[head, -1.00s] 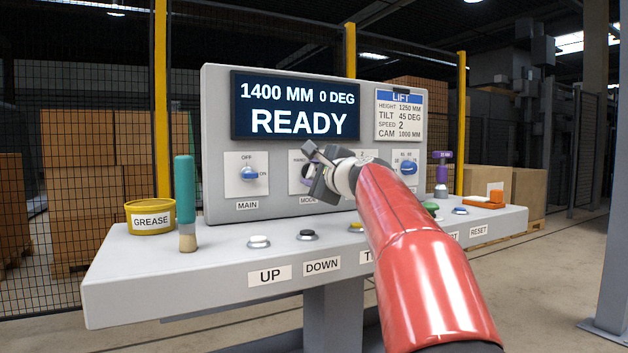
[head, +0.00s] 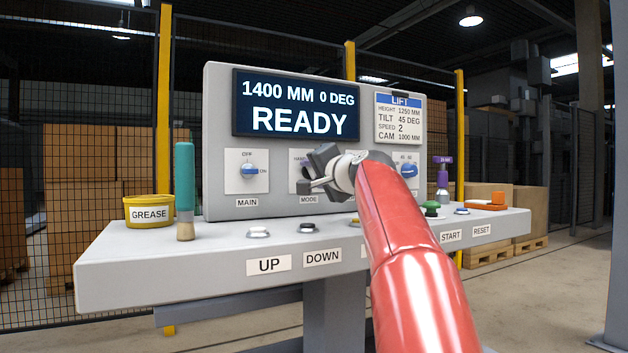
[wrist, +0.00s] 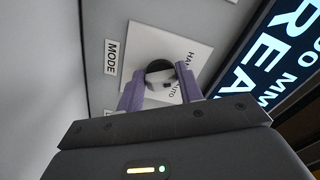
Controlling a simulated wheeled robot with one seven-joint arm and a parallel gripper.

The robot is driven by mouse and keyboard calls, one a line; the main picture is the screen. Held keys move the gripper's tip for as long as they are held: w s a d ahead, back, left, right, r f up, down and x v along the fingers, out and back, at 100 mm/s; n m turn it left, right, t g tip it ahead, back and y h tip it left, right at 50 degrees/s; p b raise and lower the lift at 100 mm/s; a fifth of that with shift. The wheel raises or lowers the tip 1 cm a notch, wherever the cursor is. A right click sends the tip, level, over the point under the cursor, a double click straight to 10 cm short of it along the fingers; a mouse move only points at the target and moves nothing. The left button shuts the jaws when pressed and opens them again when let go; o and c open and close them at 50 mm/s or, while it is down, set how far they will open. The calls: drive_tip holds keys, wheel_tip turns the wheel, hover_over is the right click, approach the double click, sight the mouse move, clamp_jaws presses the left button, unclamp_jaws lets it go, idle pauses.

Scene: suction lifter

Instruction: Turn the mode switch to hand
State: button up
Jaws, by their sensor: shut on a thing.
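The mode switch sits on a white plate (head: 296,170) above the MODE label (head: 308,199), in the middle of the panel's lower row. My gripper (head: 314,174) covers most of it in the head view. In the wrist view, the dark and pale knob of the mode switch (wrist: 159,72) lies between the two purple fingers of my gripper (wrist: 160,90), which are shut on it. The HAND and AUTO markings on the plate (wrist: 155,40) show in part. The fingers hide part of the knob, so I cannot tell exactly which marking it points at.
The display (head: 297,106) reads READY. The MAIN switch (head: 249,170) is to the left. A brush (head: 185,185) and a yellow grease tub (head: 149,211) stand on the desk's left end. Push buttons (head: 258,233) line the desk below my arm.

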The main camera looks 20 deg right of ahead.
drive_tip(key=shift+f+n+b, duration=0.2)
drive_tip(key=shift+n+b, duration=0.25)
drive_tip(key=shift+n, duration=1.15)
drive_tip(key=o, duration=1)
drive_tip(key=shift+c, duration=0.2)
drive_tip(key=shift+r, duration=0.1)
drive_tip(key=shift+s+d, duration=0.1)
drive_tip(key=s+b, duration=0.2)
drive_tip(key=s, duration=0.5)
drive_tip(key=shift+s+d, duration=0.1)
drive_tip(key=shift+s, duration=0.2)
